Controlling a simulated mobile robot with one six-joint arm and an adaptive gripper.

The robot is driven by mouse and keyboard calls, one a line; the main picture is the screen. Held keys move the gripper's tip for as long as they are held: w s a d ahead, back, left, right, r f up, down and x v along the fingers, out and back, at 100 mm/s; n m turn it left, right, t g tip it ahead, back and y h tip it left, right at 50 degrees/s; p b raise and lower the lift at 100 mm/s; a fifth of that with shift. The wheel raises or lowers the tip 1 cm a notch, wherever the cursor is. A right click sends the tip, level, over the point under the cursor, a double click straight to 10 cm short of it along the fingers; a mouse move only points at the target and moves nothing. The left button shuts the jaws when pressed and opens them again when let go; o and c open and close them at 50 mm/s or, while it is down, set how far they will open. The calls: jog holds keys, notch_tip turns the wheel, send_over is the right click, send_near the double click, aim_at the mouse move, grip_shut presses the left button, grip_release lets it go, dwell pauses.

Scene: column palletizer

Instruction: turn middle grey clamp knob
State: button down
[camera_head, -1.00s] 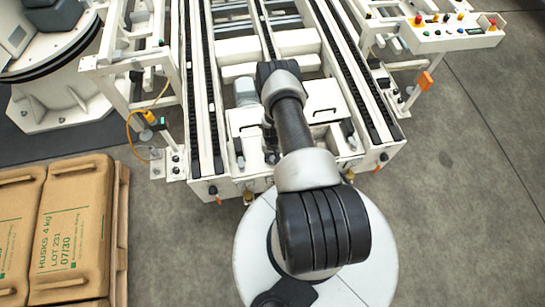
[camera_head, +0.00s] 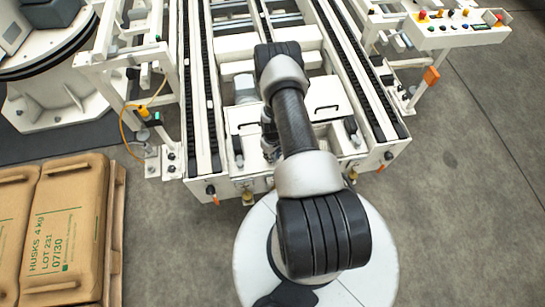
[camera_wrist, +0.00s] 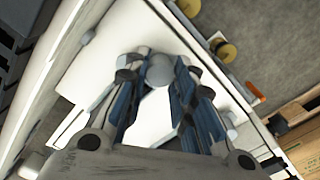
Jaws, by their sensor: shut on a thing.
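A round grey knob (camera_wrist: 160,70) sits between my fingertips in the wrist view, in front of a white panel. My gripper (camera_wrist: 158,78) is shut on it, with one blue-and-grey finger on either side. Whether it is the middle one of the clamp knobs cannot be told from this view. In the head view my arm reaches over the near end of the white conveyor frame (camera_head: 200,150). There my arm mostly hides my gripper, and the held knob cannot be made out.
Yellow knobs (camera_wrist: 223,49) and an orange-tipped part (camera_wrist: 257,98) lie along the frame edge. A control box with coloured buttons (camera_head: 455,30) is at the upper right. Brown sacks (camera_head: 65,230) stand at the lower left. The floor at right (camera_head: 460,200) is clear.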

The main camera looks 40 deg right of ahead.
jog(key=n+b, duration=0.2)
jog(key=n, duration=0.2)
jog(key=shift+f+n, duration=0.1)
jog(key=shift+n, duration=0.2)
jog(key=n+b, duration=0.1)
jog(key=n, duration=0.3)
jog(key=shift+n, duration=0.4)
jog(key=c, duration=1.3)
grip_release()
jog(key=shift+c, duration=0.2)
notch_tip(320, 180, up, 12)
